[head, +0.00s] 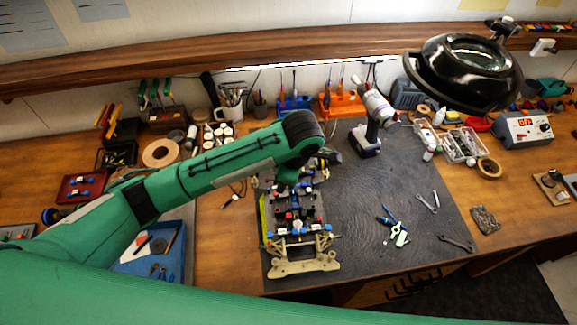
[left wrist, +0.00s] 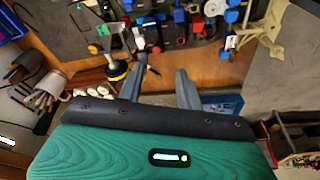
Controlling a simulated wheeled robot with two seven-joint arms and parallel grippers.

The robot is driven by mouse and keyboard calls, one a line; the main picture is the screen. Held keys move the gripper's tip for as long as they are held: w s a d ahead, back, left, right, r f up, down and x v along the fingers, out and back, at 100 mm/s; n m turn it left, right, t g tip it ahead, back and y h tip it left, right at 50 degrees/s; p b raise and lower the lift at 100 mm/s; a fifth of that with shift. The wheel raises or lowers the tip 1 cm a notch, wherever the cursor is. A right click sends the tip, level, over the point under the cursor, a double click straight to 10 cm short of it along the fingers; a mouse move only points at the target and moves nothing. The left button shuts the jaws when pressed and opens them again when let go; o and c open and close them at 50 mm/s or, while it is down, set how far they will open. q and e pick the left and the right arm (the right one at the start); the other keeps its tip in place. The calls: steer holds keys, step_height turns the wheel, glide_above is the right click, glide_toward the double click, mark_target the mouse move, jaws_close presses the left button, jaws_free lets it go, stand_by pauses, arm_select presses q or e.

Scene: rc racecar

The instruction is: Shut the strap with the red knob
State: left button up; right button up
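The racecar chassis (head: 303,266) lies on the dark mat, its pale end toward me; the far end is partly hidden behind my left arm. Small red parts (head: 289,215) show in its middle among blue and black ones. In the left wrist view the chassis (left wrist: 272,25) fills the top, with a red piece (left wrist: 156,49) just beyond the fingertips. I cannot tell which red part is the strap's knob, nor make out the strap. My left gripper (left wrist: 161,72) has its fingers apart with nothing between them. In the head view the gripper is mostly hidden by its arm. My right gripper is not in view.
A cordless tool (head: 365,135) stands behind the chassis. A black magnifier lamp (head: 465,70) overhangs the back right. A blue tray (head: 150,255) sits left. The mat right of the chassis is mostly clear.

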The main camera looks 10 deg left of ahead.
arm_select(q)
steer(key=shift+v, duration=2.7)
